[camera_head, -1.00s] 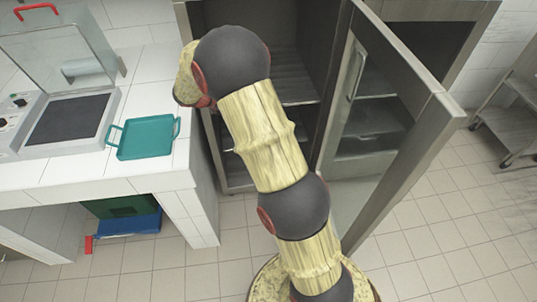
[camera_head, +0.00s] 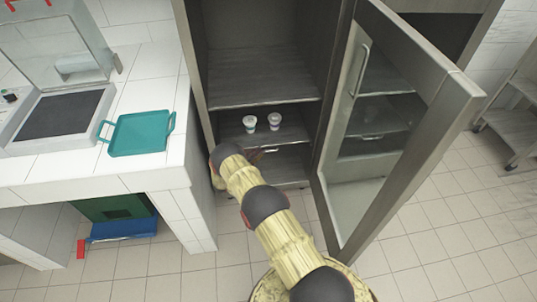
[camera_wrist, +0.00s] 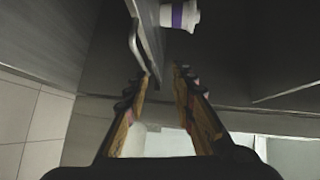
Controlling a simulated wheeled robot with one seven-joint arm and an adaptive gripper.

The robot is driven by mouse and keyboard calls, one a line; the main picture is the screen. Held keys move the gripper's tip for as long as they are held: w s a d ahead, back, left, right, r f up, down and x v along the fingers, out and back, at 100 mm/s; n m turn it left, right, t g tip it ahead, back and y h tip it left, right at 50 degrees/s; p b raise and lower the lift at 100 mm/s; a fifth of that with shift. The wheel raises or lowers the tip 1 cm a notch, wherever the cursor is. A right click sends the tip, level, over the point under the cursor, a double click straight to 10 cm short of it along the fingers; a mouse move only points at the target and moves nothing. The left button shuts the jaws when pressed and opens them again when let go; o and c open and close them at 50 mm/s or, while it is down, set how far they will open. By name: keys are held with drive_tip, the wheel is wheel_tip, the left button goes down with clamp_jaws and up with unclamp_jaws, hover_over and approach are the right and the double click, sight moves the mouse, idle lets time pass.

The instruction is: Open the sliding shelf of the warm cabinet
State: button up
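The warm cabinet (camera_head: 262,55) stands with its glass door (camera_head: 375,110) swung open to the right. Its sliding shelf (camera_head: 292,132) holds two small white cups (camera_head: 262,122) and is inside the cabinet in the head view. In the wrist view the shelf's front edge (camera_wrist: 153,35) runs down toward my fingertips, with a bar handle (camera_wrist: 134,42) on its left side. A cup with a purple band (camera_wrist: 180,15) stands beyond. My gripper (camera_wrist: 165,73) is open, its fingertips close to the handle's lower end; contact cannot be told. My arm largely hides the gripper in the head view.
A white tiled counter (camera_head: 150,90) with a teal tray (camera_head: 138,134) is left of the cabinet. The open door stands to the right of my arm. A metal rack (camera_head: 515,125) is at the far right. Tiled floor in front is clear.

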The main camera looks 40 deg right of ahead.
drive_tip(key=shift+n+t, duration=0.3)
drive_tip(key=shift+n, duration=0.4)
drive_tip(key=shift+w+d+f+b, duration=0.2)
drive_tip(key=shift+d+f+b, duration=0.4)
drive_tip(key=shift+d, duration=0.65)
drive_tip(key=shift+w+d+f+b, duration=0.3)
drive_tip(key=shift+d+f, duration=0.5)
drive_tip(key=shift+d, duration=0.45)
drive_tip(key=shift+w+d+f+b, duration=0.15)
drive_tip(key=shift+d+f+b, duration=0.5)
drive_tip(key=shift+d, duration=0.6)
drive_tip(key=shift+c, duration=0.4)
drive_tip(key=shift+s+f, duration=0.1)
clamp_jaws()
